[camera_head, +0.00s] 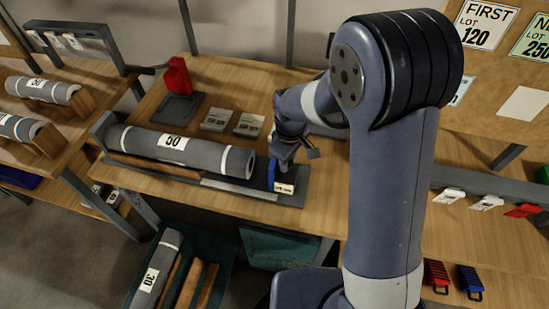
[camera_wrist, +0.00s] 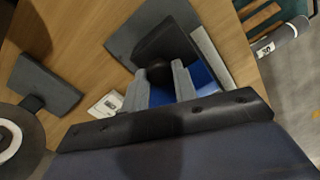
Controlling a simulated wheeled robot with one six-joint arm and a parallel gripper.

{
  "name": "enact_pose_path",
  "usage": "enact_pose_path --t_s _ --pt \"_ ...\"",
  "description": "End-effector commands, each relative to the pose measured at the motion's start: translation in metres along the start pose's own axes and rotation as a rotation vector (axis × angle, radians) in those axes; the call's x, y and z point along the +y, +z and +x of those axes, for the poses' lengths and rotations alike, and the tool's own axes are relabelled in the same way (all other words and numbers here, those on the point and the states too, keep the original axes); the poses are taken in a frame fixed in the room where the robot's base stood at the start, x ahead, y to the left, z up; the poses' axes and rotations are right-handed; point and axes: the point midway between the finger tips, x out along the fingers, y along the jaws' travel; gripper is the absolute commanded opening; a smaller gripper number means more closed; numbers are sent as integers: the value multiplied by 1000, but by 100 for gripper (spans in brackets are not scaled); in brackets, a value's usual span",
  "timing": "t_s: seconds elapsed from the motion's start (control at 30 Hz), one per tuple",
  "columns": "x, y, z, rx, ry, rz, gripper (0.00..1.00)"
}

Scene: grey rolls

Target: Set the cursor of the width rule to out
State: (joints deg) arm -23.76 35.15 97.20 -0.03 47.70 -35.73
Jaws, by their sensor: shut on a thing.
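The width rule (camera_head: 240,187) is a long dark grey bed with a pale strip along its front edge. The cursor (camera_head: 271,174) is a blue piece near the rule's right end, just right of the roll's end. A small pale label (camera_head: 284,188), too small to read, sits beside it. My gripper (camera_head: 287,160) is over the cursor from above. In the wrist view my gripper (camera_wrist: 159,88) is shut on the cursor's dark knob (camera_wrist: 157,72), with blue (camera_wrist: 203,74) showing behind the fingers.
A red block (camera_head: 178,76) on a dark pad and two pale cards (camera_head: 218,119) lie behind the roll. A rack with more rolls (camera_head: 42,89) stands left. A bin with a roll marked 30 (camera_head: 157,270) stands below the bench front.

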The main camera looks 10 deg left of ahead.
Motion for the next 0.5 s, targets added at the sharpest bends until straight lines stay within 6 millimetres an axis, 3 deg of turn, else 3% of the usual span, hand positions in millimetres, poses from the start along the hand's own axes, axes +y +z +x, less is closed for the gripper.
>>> enact_pose_path --t_s 0.27,0.3,0.5 --pt "1 1 -1 2 1 -1 0" --pt "1 1 -1 2 1 -1 28" --pt "1 1 0 1 1 -1 45"
